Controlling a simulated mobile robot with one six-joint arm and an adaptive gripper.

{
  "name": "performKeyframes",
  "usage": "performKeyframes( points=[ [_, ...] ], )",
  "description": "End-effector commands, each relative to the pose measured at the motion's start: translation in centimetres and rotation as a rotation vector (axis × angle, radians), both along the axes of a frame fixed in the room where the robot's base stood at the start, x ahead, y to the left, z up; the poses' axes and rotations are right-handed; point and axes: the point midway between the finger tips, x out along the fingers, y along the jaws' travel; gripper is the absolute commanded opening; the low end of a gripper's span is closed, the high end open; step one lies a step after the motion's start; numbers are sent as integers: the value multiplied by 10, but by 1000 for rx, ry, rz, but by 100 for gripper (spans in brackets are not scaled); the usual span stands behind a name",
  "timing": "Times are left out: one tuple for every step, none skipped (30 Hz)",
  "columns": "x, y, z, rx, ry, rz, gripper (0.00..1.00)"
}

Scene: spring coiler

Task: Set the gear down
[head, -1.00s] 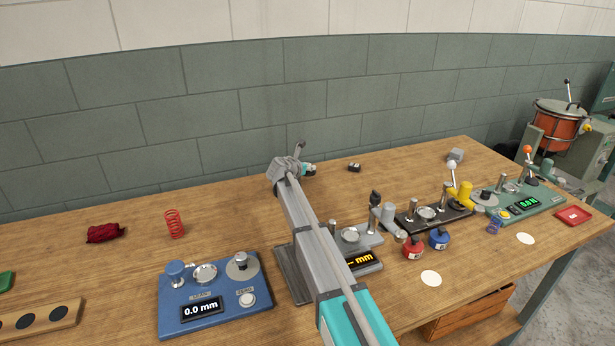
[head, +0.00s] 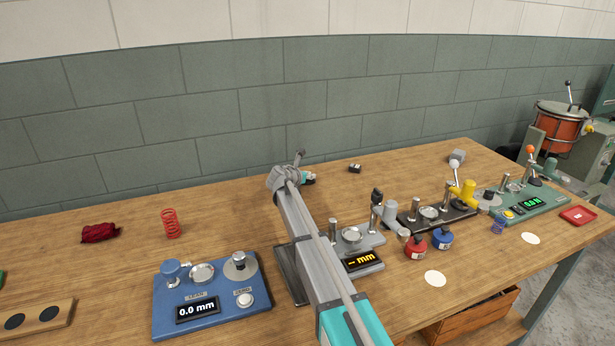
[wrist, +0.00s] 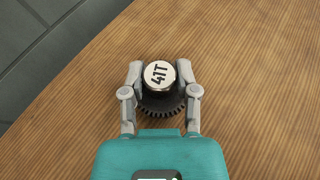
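The gear (wrist: 161,104) is black and toothed, with a round knob whose pale top reads "41T". It shows in the wrist view above the wooden table. My gripper (wrist: 160,74) has its two grey fingers on either side of the knob and appears shut on it. I cannot tell whether the gear touches the table.
A small dark piece (head: 355,168) lies right of my gripper. A red spring (head: 170,223) and dark red cloth (head: 100,232) lie left. A blue gauge (head: 210,296) stands in front, with several devices along the right.

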Motion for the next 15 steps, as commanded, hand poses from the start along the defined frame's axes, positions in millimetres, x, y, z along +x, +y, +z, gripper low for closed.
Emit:
performKeyframes(
  points=[
    [0, 0, 0, 0, 0, 0, 51],
    [0, 0, 0, 0, 0, 0, 57],
    [0, 0, 0, 0, 0, 0, 64],
    [0, 0, 0, 0, 0, 0, 70],
    [0, 0, 0, 0, 0, 0, 73],
    [0, 0, 0, 0, 0, 0, 73],
    [0, 0, 0, 0, 0, 0, 73],
    [0, 0, 0, 0, 0, 0, 73],
    [0, 0, 0, 0, 0, 0, 73],
    [0, 0, 0, 0, 0, 0, 73],
    [0, 0, 0, 0, 0, 0, 73],
    [0, 0, 0, 0, 0, 0, 73],
    [0, 0, 0, 0, 0, 0, 73],
    [0, 0, 0, 0, 0, 0, 73],
    [0, 0, 0, 0, 0, 0, 73]
  ],
)
